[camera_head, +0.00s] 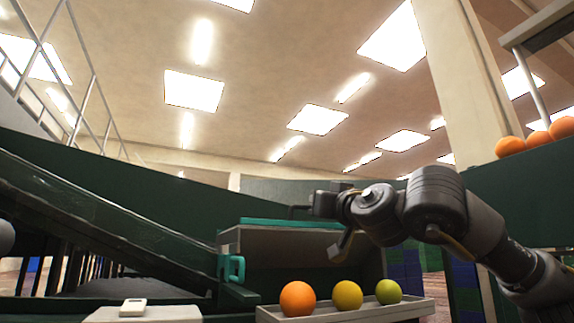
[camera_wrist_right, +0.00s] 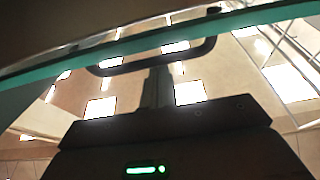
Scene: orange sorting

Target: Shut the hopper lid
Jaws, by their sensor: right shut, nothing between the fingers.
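The grey hopper lid (camera_head: 285,241) with a teal edge stands in the lower middle of the head view, tilted up over a dark opening. A dark bar handle (camera_head: 300,210) shows at its top edge. My right gripper (camera_head: 343,243) is at the lid's right end, shut and empty. In the right wrist view, the shut fingers (camera_wrist_right: 158,87) point at the dark loop handle (camera_wrist_right: 150,62), just below the lid's teal edge (camera_wrist_right: 200,37). I cannot tell whether they touch it. My left gripper is not in view.
A dark sloping chute (camera_head: 100,220) runs down from the left. A teal handle (camera_head: 231,268) is at the hopper's left side. Several oranges (camera_head: 510,146) sit high at right.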

